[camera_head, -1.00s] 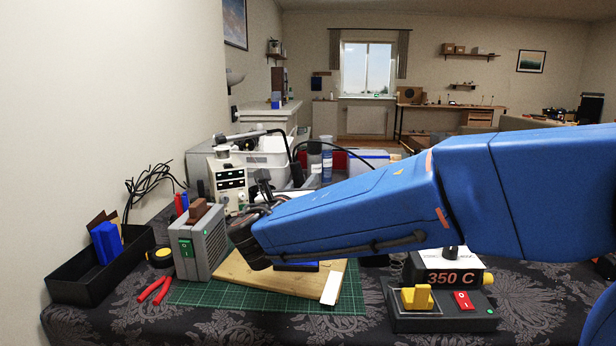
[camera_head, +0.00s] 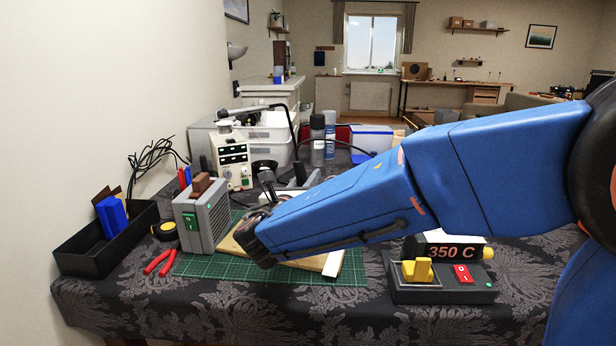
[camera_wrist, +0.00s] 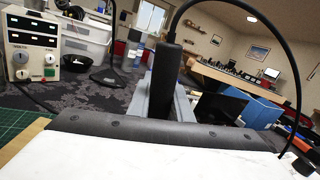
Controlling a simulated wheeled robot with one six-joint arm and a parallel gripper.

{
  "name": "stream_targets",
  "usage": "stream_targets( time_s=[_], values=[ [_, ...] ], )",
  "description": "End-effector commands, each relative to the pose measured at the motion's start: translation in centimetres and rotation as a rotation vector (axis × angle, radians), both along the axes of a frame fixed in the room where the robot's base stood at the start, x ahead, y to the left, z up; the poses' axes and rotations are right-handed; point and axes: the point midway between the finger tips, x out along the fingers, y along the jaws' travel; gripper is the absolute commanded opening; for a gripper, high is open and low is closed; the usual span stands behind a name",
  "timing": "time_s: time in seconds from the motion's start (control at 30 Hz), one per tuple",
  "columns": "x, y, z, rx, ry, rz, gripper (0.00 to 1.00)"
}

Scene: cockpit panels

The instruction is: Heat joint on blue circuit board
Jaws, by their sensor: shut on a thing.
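My gripper (camera_wrist: 165,95) is shut on the black handle of a soldering iron (camera_wrist: 166,75), which stands upright between the grey fingers in the wrist view. A black cable arches from its top to the right. The iron's tip is hidden. In the head view my blue arm reaches left over a wooden board (camera_head: 331,263) on a green cutting mat (camera_head: 215,268). No blue circuit board can be made out on the wood; my arm covers much of it. The soldering station (camera_head: 440,292) reads 350 C and stands right of the mat.
A grey box with a green switch (camera_head: 203,218) stands left of the board. Red pliers (camera_head: 160,264), a tape roll (camera_head: 164,231) and a black tray with a blue item (camera_head: 85,260) lie farther left. A white instrument (camera_head: 233,165) and spray cans (camera_head: 317,140) stand behind.

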Motion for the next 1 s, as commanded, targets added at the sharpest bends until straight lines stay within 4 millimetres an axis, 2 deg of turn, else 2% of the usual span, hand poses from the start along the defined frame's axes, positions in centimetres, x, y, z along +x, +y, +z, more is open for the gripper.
stream_targets(
  time_s=[1.0],
  values=[
    [0.0, 0.0, -1.0, 0.0, 0.0, 0.0, 0.0]
  ],
)
